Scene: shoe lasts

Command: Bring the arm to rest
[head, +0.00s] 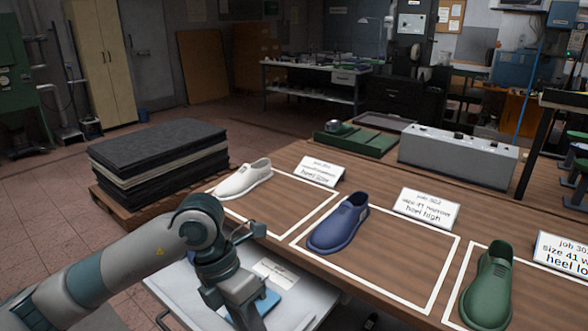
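My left arm (120,262) comes in from the lower left and bends at a joint near the white table, with its end links pointing down. The fingers of my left gripper cannot be made out clearly, so I cannot tell whether it is open or shut. My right gripper is not in view. A white shoe (243,180), a blue shoe (338,226) and a green shoe (487,290) stand apart in white outlined areas on the wooden table (395,262). My arm appears in front of the table's left part; I see no contact with a shoe.
Job cards (427,207) stand behind the shoes. A grey box (457,155) and a green tray (354,138) are farther back. A stack of dark sheets (158,148) lies at left. A white side table (190,283) with a blue item (266,303) is below my arm.

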